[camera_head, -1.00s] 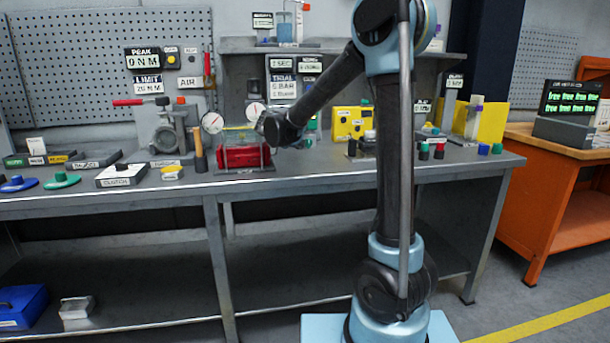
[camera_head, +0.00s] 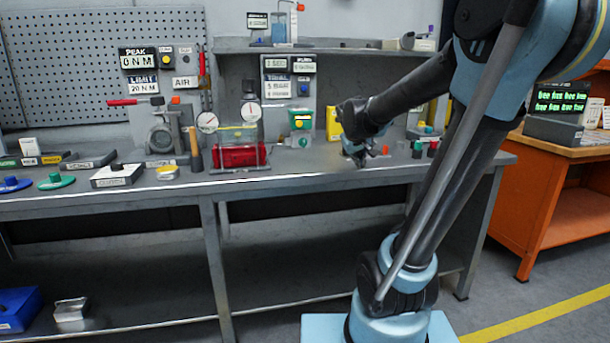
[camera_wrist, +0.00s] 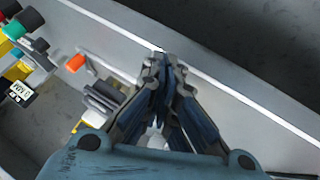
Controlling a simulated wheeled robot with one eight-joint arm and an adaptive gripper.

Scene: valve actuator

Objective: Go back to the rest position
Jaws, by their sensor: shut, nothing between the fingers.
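My gripper (camera_head: 362,160) hangs over the front right part of the grey workbench (camera_head: 290,176) in the head view, with its fingers pointing down. In the wrist view my gripper (camera_wrist: 163,62) is shut and empty, its fingertips together above the bench's front edge. The red cylinder unit (camera_head: 240,155) with a clear cover stands on the bench to the left of my gripper, apart from it. My arm reaches up from its light blue base and bends left to the gripper.
Small coloured knobs (camera_wrist: 20,40) lie close by in the wrist view. A yellow box (camera_head: 333,122) is partly hidden behind my arm. Two dial gauges (camera_head: 207,122) stand left of it. An orange table (camera_head: 566,150) with a green-lettered display (camera_head: 561,98) is at right.

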